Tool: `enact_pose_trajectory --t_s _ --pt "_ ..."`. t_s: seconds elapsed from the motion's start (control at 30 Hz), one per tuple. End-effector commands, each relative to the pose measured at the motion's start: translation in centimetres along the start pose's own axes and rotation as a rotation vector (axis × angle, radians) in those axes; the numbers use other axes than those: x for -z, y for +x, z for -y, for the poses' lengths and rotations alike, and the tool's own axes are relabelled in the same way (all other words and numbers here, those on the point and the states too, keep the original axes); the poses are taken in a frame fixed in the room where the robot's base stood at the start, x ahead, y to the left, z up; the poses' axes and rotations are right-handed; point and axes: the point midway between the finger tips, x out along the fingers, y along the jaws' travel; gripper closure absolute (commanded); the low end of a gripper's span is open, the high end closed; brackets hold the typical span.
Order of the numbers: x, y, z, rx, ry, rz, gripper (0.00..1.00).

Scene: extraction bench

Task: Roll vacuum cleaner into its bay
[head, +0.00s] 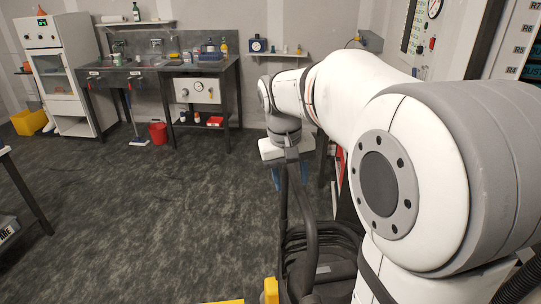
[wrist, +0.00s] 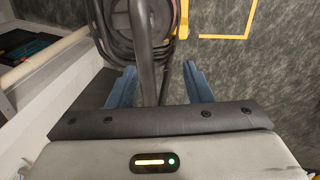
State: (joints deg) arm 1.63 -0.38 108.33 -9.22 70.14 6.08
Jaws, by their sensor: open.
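The vacuum cleaner (head: 318,245) is black with yellow parts and stands at the bottom middle of the head view, partly hidden by my arm. Its upright handle (head: 284,205) rises to my gripper (head: 277,177). In the wrist view, my gripper (wrist: 160,82) has its two blue fingers apart. The dark handle bar (wrist: 146,65) passes between them, nearer the left finger, with a gap on the right. Coiled black hose (wrist: 120,25) shows beyond. A yellow outline (wrist: 247,22) on the floor shows at the upper right of the wrist view; I cannot tell whether it is the bay.
A white cabinet (head: 58,75) and yellow bin (head: 29,121) are at the far left. Grey floor (head: 150,210) is clear in the middle. A dark table (head: 22,190) edges the left.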

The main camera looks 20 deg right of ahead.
Motion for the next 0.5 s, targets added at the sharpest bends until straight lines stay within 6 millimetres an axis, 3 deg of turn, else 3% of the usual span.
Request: enact_pose_trajectory --t_s 0.03,0.2,0.37,0.5 --pt "1.4 -0.6 -0.6 -0.012 0.009 0.015 0.54" --pt "3.9 -1.1 -1.7 -0.04 0.026 0.045 0.54" --pt "4.6 -0.7 -2.0 -0.048 0.032 0.054 0.54" --pt "4.4 1.2 -2.1 -0.049 0.032 0.056 0.54"
